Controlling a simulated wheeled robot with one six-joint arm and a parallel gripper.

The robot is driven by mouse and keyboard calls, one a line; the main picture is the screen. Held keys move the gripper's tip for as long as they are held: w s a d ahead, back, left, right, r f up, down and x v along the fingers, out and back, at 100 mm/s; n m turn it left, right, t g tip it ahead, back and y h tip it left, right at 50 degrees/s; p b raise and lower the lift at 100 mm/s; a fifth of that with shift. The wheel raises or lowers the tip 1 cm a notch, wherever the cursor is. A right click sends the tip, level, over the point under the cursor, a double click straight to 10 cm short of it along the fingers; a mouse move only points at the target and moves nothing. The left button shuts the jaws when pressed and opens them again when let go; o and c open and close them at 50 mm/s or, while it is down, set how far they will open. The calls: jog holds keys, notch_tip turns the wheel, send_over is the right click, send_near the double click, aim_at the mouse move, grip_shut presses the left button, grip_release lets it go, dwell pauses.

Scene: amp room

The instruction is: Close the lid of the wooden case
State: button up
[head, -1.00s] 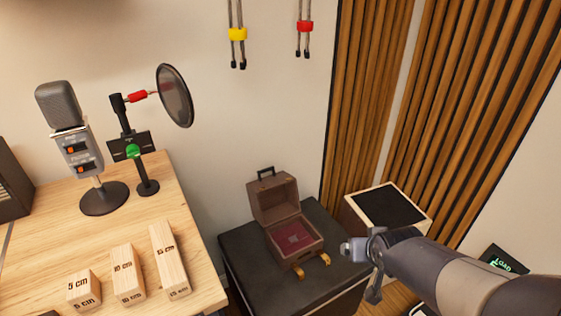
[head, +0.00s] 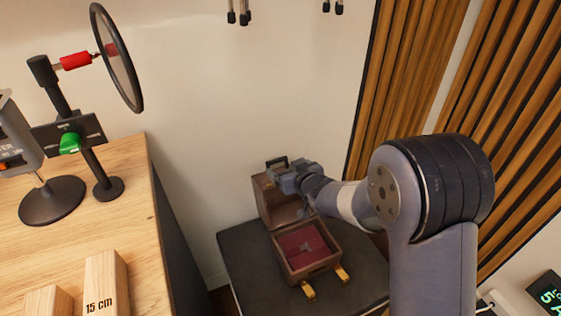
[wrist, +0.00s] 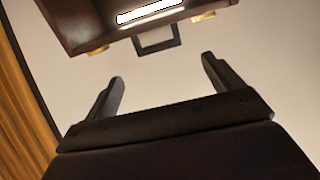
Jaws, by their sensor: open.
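The wooden case (head: 309,268) stands on a dark bench, its lid (head: 268,203) raised at the back and its red-lined inside showing. A black handle (head: 276,162) is on the lid's top edge. My gripper (head: 281,183) is at the upper part of the lid in the head view and hides its right side. In the wrist view my gripper (wrist: 163,68) has its fingers spread with nothing between them. Part of the brown case (wrist: 95,22) with a black handle (wrist: 158,40) shows beyond the fingertips. I cannot tell whether the gripper touches the lid.
The dark bench (head: 243,262) has bare room left of the case. A wooden table (head: 130,190) at the left holds a microphone, a pop filter (head: 117,58) and wooden blocks (head: 105,285). Slatted panels (head: 400,80) and a pale wall stand behind.

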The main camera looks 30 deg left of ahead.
aim_at(277, 160)
jog(key=x, duration=0.7)
jog(key=shift+c, duration=0.6)
jog(key=c, duration=1.3)
jog(key=shift+b, duration=0.3)
jog(key=shift+s+d+b, duration=0.15)
jog(key=shift+b, duration=0.3)
